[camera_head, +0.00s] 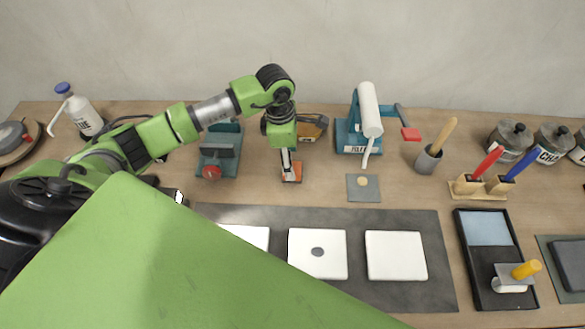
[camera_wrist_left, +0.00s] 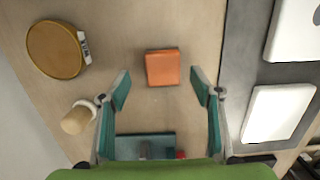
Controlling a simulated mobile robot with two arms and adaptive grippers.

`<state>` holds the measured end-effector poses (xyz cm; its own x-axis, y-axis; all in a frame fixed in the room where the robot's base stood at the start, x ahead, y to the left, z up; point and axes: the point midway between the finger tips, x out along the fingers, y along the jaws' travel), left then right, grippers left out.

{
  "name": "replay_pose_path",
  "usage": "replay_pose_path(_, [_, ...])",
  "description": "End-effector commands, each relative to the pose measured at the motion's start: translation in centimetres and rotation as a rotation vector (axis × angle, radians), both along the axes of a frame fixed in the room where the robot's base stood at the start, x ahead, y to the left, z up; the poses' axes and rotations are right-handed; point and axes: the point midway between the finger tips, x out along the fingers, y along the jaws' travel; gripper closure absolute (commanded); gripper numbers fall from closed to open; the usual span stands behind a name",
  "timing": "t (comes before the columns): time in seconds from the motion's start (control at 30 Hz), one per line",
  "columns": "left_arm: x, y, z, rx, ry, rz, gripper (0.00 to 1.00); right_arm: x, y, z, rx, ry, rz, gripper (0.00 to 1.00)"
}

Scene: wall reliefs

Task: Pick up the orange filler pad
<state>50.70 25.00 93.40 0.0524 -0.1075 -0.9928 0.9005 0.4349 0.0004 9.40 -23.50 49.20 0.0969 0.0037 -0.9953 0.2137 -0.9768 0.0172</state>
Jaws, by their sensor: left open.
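The orange filler pad (camera_head: 293,174) lies on the wooden worktop, left of the middle in the head view and just behind the dark grey mat. My left gripper (camera_head: 288,160) points down over it and partly hides it. In the left wrist view the pad (camera_wrist_left: 162,67) shows in full as a small flat orange block. The open fingers (camera_wrist_left: 161,82) stand to its left and right, with clear gaps on both sides. Nothing is between the fingers' pads. I cannot tell the exact height above the worktop. My right gripper is not in view.
A teal tool with a red knob (camera_head: 212,172) stands left of the pad. A round wooden-topped container (camera_wrist_left: 55,48) is nearby. The dark mat (camera_head: 440,285) carries white tiles (camera_head: 396,256). A teal stand with a white roller (camera_head: 369,110) and a grey square (camera_head: 355,195) are to the right.

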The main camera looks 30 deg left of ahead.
Motion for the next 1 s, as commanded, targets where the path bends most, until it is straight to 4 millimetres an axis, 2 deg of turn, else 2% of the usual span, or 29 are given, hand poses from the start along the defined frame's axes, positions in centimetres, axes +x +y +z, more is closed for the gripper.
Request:
replay_pose_path(0.03, [-0.3, -0.3, -0.3, -0.002, 0.007, 0.000, 0.42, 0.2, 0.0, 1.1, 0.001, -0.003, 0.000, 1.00])
replay_pose_path(0.13, [-0.5, -0.5, -1.6, -0.002, 0.007, 0.001, 0.42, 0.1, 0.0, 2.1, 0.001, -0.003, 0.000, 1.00])
replay_pose_path(0.3, [-0.2, -0.7, -3.7, -0.002, 0.002, 0.001, 0.42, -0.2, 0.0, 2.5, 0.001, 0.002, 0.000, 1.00])
replay_pose_path(0.57, [-0.1, -0.7, -4.1, -0.001, 0.000, 0.000, 0.42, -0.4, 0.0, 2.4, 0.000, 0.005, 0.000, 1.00])
replay_pose_path(0.73, [-0.1, -0.7, -4.1, -0.001, 0.000, 0.000, 0.83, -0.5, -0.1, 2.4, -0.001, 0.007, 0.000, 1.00])
replay_pose_path(1.0, [-0.1, -0.7, -4.0, -0.001, 0.000, 0.000, 0.84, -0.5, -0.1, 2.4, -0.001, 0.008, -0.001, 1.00])
